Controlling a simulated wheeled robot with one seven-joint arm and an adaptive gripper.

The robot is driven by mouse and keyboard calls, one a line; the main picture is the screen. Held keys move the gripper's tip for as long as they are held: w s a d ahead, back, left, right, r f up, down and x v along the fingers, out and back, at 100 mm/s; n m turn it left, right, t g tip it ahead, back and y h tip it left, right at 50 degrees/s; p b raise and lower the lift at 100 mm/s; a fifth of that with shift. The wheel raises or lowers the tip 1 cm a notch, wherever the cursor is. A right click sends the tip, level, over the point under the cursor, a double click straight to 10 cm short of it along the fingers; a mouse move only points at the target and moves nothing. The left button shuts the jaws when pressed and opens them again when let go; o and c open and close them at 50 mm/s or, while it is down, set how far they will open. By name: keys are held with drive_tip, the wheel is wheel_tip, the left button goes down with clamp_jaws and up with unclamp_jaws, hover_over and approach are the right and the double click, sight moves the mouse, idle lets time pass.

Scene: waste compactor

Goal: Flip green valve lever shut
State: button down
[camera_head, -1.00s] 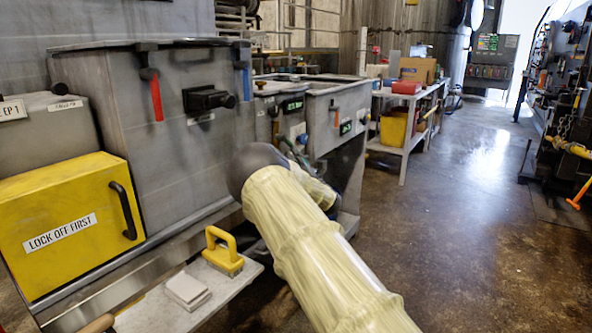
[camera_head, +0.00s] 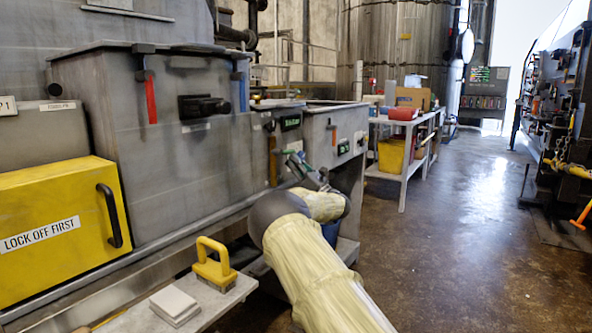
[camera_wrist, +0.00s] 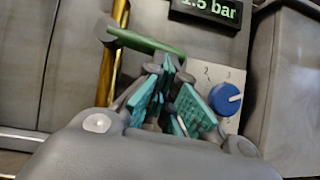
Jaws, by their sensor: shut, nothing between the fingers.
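The green valve lever (camera_wrist: 146,42) shows in the wrist view at upper left. It lies roughly sideways across a vertical brass pipe (camera_wrist: 106,75), sloping down a little to the right. My gripper (camera_wrist: 170,72) is shut and empty, its teal pads together just below the lever's right end. I cannot tell whether the fingertips touch the lever. In the head view my gripper (camera_head: 312,174) is in front of the grey machine, partly behind my arm. The brass pipe shows there too (camera_head: 273,158), but the lever is not clear.
A 1.5 bar display (camera_wrist: 207,12) is above the lever, and a blue knob (camera_wrist: 225,99) is right of my fingers. A yellow box (camera_head: 55,225), a yellow-handled tool (camera_head: 214,264) and a white block (camera_head: 174,304) are at left. The floor (camera_head: 450,240) at right is clear.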

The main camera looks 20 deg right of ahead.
drive_tip(key=shift+w+a+r, duration=0.2)
drive_tip(key=shift+r, duration=0.05)
idle(0.5)
drive_tip(key=w+f+v, duration=0.1)
drive_tip(key=f+v, duration=0.1)
drive_tip(key=v, duration=1.1)
drive_tip(key=shift+w+f+b, duration=0.2)
drive_tip(key=shift+w+b, duration=0.1)
drive_tip(key=shift+b, duration=0.15)
